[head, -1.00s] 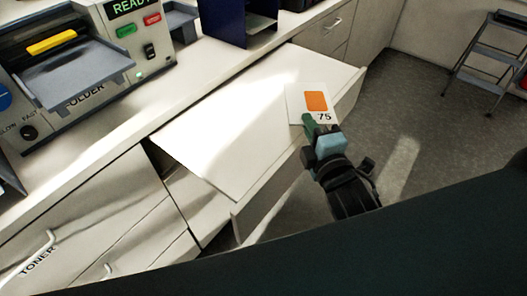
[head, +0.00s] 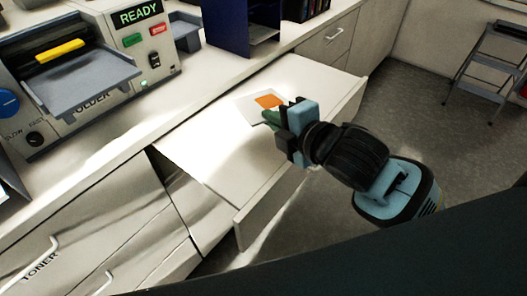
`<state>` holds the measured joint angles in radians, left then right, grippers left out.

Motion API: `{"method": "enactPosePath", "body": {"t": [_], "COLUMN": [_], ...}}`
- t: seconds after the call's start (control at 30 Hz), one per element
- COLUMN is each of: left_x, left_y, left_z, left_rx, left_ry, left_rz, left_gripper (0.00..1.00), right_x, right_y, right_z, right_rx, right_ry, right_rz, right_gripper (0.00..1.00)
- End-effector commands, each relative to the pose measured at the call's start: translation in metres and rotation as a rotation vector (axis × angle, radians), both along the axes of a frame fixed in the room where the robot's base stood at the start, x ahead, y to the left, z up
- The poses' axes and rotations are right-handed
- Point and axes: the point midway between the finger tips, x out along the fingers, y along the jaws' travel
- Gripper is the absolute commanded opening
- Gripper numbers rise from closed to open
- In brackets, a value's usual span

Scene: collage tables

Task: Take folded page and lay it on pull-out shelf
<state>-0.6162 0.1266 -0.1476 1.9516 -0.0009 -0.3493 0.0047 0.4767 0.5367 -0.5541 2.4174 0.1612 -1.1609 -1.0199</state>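The folded page (head: 252,106) is white with an orange patch. It is over the white pull-out shelf (head: 205,143), toward the shelf's back right part. My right gripper (head: 271,118) reaches in from the right, with its green fingertips shut on the page's near edge. The fingers hide part of that edge. I cannot tell whether the page touches the shelf. The shelf stands open from the cabinet under the counter. My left gripper is not in view.
A folder machine (head: 85,75) with a READY display stands on the counter at the left. A dark blue holder (head: 240,28) is behind the shelf. A step ladder (head: 495,60) stands on the floor at the right. The shelf's left part is bare.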

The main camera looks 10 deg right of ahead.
Motion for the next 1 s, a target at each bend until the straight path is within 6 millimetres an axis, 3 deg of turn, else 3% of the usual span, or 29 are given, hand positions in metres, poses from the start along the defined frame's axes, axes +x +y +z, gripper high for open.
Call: {"method": "enactPosePath", "body": {"t": [0.53, 1.0], "left_x": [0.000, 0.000], "left_y": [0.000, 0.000], "left_z": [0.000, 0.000], "left_rx": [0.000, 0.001], "left_ry": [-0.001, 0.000], "left_rz": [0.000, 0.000], "left_gripper": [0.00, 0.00], "right_x": [-0.007, -0.008], "right_y": [0.002, 0.002], "right_z": [-0.008, -0.063], "right_rx": [-0.026, -0.026], "right_ry": [0.066, 0.067], "right_rz": [0.051, 0.050], "right_gripper": [0.00, 0.00]}}
